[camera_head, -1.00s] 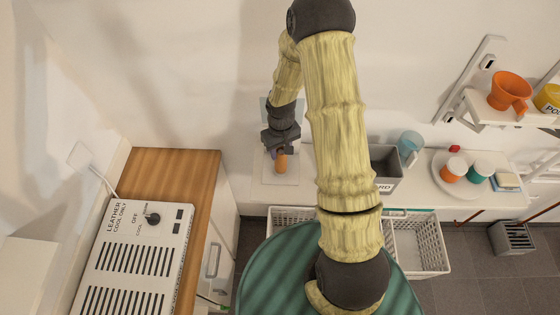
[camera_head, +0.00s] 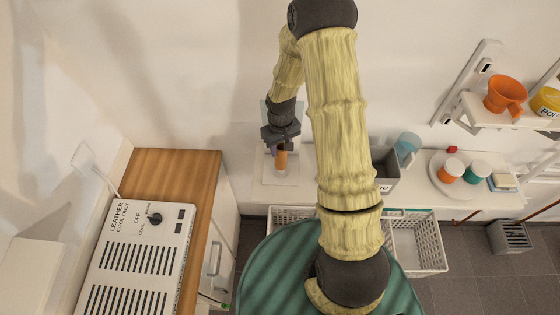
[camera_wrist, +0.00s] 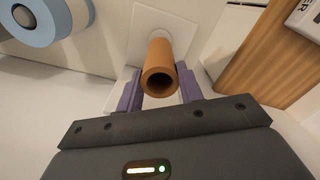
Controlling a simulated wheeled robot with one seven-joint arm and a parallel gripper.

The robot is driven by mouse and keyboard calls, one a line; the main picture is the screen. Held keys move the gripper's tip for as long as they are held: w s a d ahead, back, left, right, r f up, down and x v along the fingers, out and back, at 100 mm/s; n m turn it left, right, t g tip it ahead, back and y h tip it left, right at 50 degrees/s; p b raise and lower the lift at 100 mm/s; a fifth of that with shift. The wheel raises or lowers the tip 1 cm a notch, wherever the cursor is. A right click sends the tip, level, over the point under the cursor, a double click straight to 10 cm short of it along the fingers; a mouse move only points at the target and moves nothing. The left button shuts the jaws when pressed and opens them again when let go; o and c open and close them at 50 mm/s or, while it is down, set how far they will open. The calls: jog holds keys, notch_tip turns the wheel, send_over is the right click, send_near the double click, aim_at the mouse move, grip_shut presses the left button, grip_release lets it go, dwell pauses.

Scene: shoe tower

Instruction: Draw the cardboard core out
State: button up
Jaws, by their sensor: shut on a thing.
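The cardboard core is an orange-brown hollow tube (camera_head: 282,160). It shows between my gripper's fingers below the wrist in the head view. In the wrist view the core (camera_wrist: 160,58) points its open end toward the camera, with a purple finger pad on each side. My gripper (camera_head: 281,146) is shut on the core; its fingertips also show in the wrist view (camera_wrist: 160,90). A pale square plate (camera_wrist: 143,22) lies behind the core's far end. A small pale shape shows at the core's lower end in the head view; whether the core still touches it cannot be told.
A wooden-topped cabinet (camera_head: 185,165) with a white control box (camera_head: 142,255) stands at left. White baskets (camera_head: 418,245) sit below the counter.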

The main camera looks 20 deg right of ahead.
notch_tip(320, 180, up, 9)
jog(key=p, duration=0.6)
jog(key=shift+r+p, duration=0.15)
jog(key=shift+p, duration=0.15)
dwell(1.1)
dwell(0.3)
